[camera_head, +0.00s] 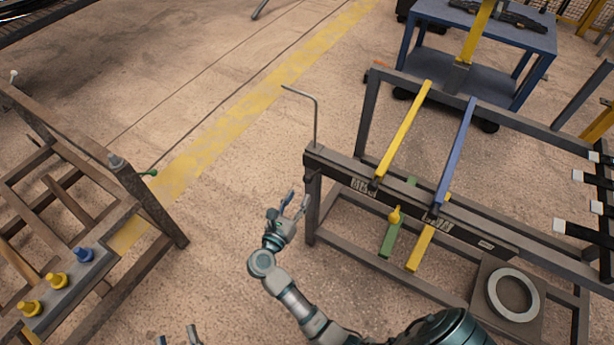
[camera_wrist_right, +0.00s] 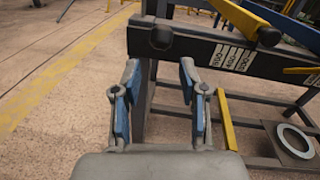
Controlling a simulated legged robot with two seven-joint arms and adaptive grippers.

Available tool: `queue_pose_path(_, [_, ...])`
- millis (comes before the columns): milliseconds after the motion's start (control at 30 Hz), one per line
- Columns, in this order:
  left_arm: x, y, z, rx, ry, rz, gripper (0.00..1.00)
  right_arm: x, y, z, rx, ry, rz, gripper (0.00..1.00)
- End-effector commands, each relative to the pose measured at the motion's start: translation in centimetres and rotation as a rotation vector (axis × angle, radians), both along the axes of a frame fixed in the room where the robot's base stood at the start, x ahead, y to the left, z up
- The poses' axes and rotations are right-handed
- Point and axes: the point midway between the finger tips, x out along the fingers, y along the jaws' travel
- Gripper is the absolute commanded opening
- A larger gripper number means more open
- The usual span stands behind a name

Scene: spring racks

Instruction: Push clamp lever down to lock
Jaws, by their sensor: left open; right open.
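A thin grey bent rod (camera_head: 316,122), which looks like the clamp lever, stands upright at the left end of the dark rack (camera_head: 335,163). Its top bends to the left. My right gripper (camera_head: 297,201) is open and empty, just left of the rack's corner post and below the rod. In the right wrist view, its blue-padded fingers (camera_wrist_right: 160,78) are spread in front of the rack, below a black knob (camera_wrist_right: 161,37). The rod is not clearly visible there. Only the fingertips of my left gripper (camera_head: 177,336) show at the bottom edge, apart and empty.
Yellow (camera_head: 404,128) and blue (camera_head: 457,150) bars lie across the rack. A grey ring (camera_head: 514,295) sits on its lower plate. A brown frame (camera_head: 150,208) with coloured knobs stands at left. A blue table (camera_head: 490,35) is behind. Open floor lies between the frames.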

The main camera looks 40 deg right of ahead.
Motion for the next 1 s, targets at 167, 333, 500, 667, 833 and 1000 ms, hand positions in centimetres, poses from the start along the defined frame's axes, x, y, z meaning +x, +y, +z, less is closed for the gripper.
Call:
queue_pose_path(167, [-0.2, -0.1, 0.5, -0.016, -0.05, 0.0, 0.58, 2.0, -3.8, 0.0, -0.004, -0.001, -0.001, 0.43])
queue_pose_path(333, [-0.4, -0.1, 1.2, -0.031, -0.095, 0.0, 0.58, 3.4, -6.5, -0.1, -0.004, 0.0, 0.0, 0.43])
queue_pose_path(500, [-0.6, 0.0, 1.6, -0.04, -0.124, 0.001, 0.58, 4.1, -7.8, 0.0, -0.003, 0.001, 0.0, 0.43])
queue_pose_path(667, [-0.6, 0.0, 1.7, -0.043, -0.133, 0.001, 0.58, 4.3, -8.1, 0.0, -0.001, 0.0, 0.001, 0.43])
queue_pose_path(833, [-0.5, 0.0, 1.6, -0.042, -0.129, 0.001, 0.58, 4.3, -8.1, 0.0, -0.001, 0.0, 0.0, 0.43])
queue_pose_path(1000, [-0.4, 0.0, 1.6, -0.041, -0.129, 0.001, 0.58, 4.3, -8.0, 0.0, -0.001, 0.0, 0.001, 0.0])
